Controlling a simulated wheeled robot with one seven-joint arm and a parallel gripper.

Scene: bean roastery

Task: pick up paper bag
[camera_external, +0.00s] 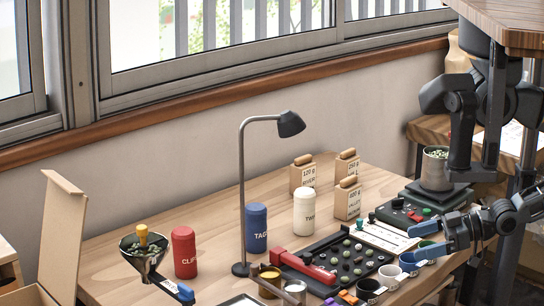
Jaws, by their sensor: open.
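A tan, paper-bag-like object (458,58) stands at the upper right on a brown side bench, partly hidden by my dark arm. Three small kraft-coloured packets with brown tops and weight labels, (303,177), (347,163) and (347,201), stand on the wooden table near the wall. My gripper (412,243) is at the right, with its two blue fingers spread apart and pointing left. It is above the cups near the table's right edge, with nothing seen between the fingers. It is well apart from the tan object and from the packets.
On the table (215,238) stand a desk lamp (243,190), red (184,252), blue (256,228) and white (304,211) canisters, a black bean tray (340,262) and cups (390,275). A scale (405,212) with a metal cup is behind my gripper. Bare wood shows left of the lamp.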

